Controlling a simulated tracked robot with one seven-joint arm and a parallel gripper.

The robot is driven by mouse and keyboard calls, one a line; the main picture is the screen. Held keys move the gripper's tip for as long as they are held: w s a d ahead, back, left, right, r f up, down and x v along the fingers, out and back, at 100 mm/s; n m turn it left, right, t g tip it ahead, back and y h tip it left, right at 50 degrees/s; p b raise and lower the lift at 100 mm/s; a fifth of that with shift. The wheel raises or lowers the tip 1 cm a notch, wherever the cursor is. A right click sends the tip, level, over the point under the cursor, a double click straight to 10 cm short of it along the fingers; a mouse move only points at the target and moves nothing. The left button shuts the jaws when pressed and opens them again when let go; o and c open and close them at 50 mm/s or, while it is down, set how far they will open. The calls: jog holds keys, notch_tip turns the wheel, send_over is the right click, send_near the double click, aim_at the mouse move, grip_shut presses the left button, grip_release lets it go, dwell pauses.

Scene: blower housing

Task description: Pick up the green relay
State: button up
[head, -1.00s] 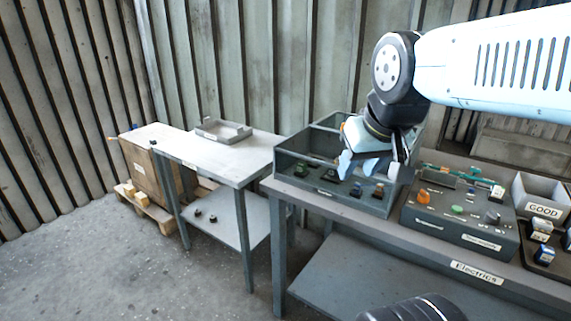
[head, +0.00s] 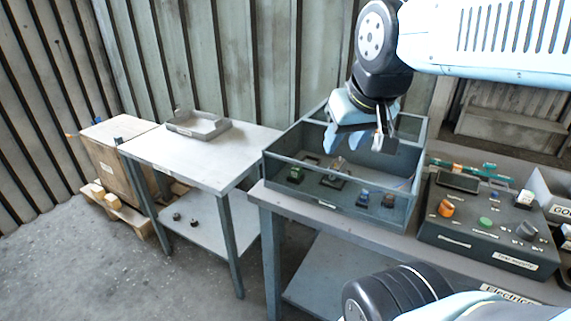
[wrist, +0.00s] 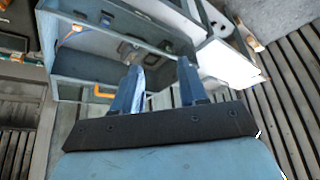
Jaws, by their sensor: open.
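The green relay (head: 295,174) is a small dark green block standing on the floor of the grey divided bin (head: 335,208), at the left end of its front compartment. My gripper (head: 354,146) hangs over the bin, fingers pointing down, open and empty. It is up and to the right of the relay in the head view, clearly apart from it. In the wrist view my open fingers (wrist: 160,65) show with the bin beyond them. I cannot make out the green relay there.
Blue relays (head: 363,197) and another small part (head: 336,178) share the front compartment. The bin's walls rise around them. A control box (head: 490,222) with knobs stands to the right. A side table (head: 215,160) with a grey tray (head: 198,125) stands to the left.

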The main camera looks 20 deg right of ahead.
jog(key=shift+w, duration=0.1)
jog(key=shift+o, duration=0.4)
jog(key=shift+o, duration=0.8)
jog(key=shift+w+r, duration=0.1)
jog(key=shift+w, duration=0.05)
jog(key=shift+o, duration=0.6)
jog(key=shift+w, duration=0.3)
jog(key=w+f+m+g, duration=0.3)
jog(key=w+f+m, duration=0.2)
jog(key=w, duration=0.8)
jog(key=w+f+m+g, duration=0.3)
jog(key=w+f+m, duration=0.15)
jog(key=w, duration=0.85)
jog(key=shift+n, duration=0.25)
notch_tip(320, 180, down, 14)
jog(key=shift+f, duration=0.2)
